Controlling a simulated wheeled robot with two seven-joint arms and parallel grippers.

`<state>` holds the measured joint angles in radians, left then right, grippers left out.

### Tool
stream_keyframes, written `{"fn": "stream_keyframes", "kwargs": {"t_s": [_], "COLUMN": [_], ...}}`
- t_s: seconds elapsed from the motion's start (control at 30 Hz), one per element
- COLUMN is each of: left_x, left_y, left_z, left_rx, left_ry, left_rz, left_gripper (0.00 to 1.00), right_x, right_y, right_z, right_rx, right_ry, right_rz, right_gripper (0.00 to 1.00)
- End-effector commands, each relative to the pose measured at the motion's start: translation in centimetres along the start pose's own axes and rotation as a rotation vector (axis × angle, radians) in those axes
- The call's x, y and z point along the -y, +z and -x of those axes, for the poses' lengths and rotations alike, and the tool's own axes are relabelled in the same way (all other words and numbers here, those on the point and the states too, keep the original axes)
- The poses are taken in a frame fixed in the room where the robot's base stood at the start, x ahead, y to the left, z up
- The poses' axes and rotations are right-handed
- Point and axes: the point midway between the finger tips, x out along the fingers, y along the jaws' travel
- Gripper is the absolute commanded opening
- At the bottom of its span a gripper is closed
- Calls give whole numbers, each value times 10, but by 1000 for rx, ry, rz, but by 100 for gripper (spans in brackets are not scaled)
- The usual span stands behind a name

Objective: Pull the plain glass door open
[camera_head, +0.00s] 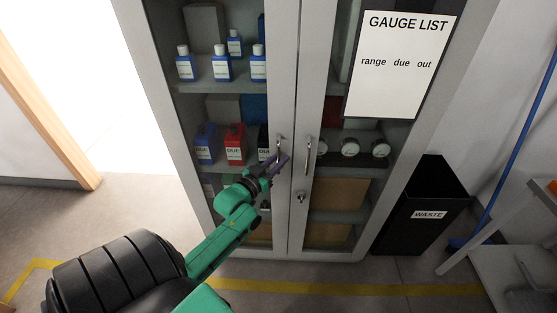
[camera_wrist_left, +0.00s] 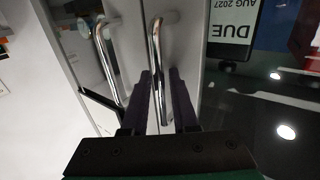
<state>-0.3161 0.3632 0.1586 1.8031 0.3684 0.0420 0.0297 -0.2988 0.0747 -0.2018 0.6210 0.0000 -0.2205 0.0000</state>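The plain glass door (camera_head: 285,75) is the cabinet's left door, with a grey frame and no sheet on it. It looks shut against the right door. Its upright metal handle (camera_head: 279,147) is near the middle seam. My left gripper (camera_head: 279,163) is at this handle. In the left wrist view the handle (camera_wrist_left: 157,65) runs between the two dark fingers of my left gripper (camera_wrist_left: 162,85), which stand apart on either side of it with a narrow gap. Whether a finger touches it is hard to see. My right gripper is not in view.
The right door carries a gauge list sheet (camera_head: 402,62) and its own handle (camera_head: 308,155), close beside the first, with a lock (camera_head: 301,197) below. Bottles (camera_head: 222,68) and gauges (camera_head: 349,148) stand inside. A black waste bin (camera_head: 424,205) stands right of the cabinet. Floor in front is clear.

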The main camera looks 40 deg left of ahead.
Motion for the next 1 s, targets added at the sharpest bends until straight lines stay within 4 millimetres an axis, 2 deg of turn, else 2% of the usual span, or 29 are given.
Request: {"fn": "stream_keyframes", "kwargs": {"t_s": [0.07,0.13,1.0], "left_x": [0,0,0], "left_y": [0,0,0], "left_z": [0,0,1], "left_rx": [0,0,0], "left_ry": [0,0,0], "left_rz": [0,0,0], "left_gripper": [27,0,0], "right_x": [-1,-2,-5], "right_y": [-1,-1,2], "right_z": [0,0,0], "right_rx": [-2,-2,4], "right_ry": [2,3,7], "right_rz": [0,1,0], "right_gripper": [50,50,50]}}
